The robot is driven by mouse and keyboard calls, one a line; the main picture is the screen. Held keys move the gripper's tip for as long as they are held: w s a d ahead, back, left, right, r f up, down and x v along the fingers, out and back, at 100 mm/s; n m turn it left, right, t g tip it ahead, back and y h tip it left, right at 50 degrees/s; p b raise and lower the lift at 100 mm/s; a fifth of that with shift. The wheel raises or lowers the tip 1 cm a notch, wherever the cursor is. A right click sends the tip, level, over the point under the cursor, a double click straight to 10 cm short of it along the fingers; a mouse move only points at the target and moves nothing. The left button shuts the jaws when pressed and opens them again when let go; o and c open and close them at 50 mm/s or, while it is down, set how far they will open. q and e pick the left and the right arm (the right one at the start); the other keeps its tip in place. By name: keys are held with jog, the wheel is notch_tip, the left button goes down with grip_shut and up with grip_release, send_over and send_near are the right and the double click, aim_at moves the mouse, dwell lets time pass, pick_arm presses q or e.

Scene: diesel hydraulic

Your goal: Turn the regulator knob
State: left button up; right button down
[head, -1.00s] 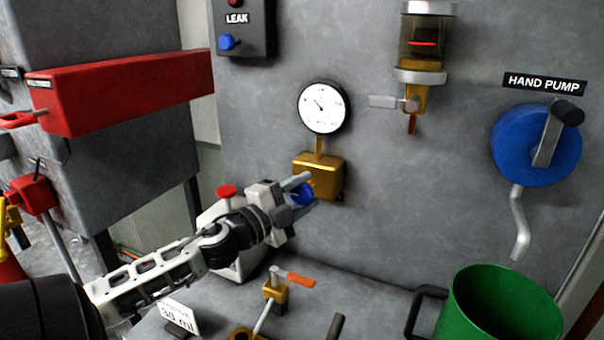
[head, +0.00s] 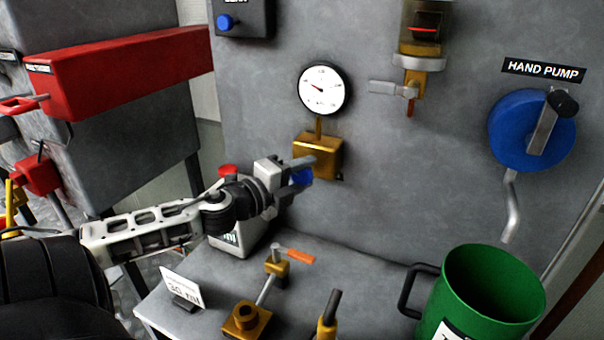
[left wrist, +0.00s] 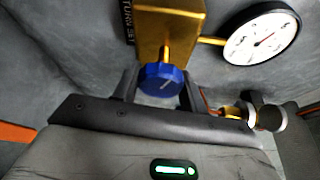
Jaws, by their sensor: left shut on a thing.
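The blue regulator knob (left wrist: 162,79) sits on a brass stem out of the gold regulator block (head: 318,154) on the grey wall. In the head view the knob (head: 301,177) is partly hidden by my gripper. My left gripper (head: 302,170) is shut on the knob, with one finger on each side of it, as the left wrist view (left wrist: 160,88) shows. The round white gauge (head: 322,88) stands above the block, its dark needle pointing to the upper left. The right gripper is not in view.
A blue hand pump wheel (head: 515,130) with a crank is on the wall at right. A green bucket (head: 487,300) stands below it. A small orange-handled valve (head: 278,262) and a 30 ml sign (head: 181,290) are on the bench. A red box (head: 120,72) juts out at left.

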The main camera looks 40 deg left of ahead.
pick_arm(q)
jog(key=o, duration=1)
jog(key=shift+s, duration=0.1)
jog(key=shift+s+f, duration=0.1)
jog(key=shift+s, duration=0.25)
jog(key=s, duration=0.5)
jog(key=s+a, duration=0.1)
jog(key=s, duration=0.4)
jog(key=s+r, duration=0.1)
jog(key=s, duration=0.4)
jog(key=shift+a, duration=0.15)
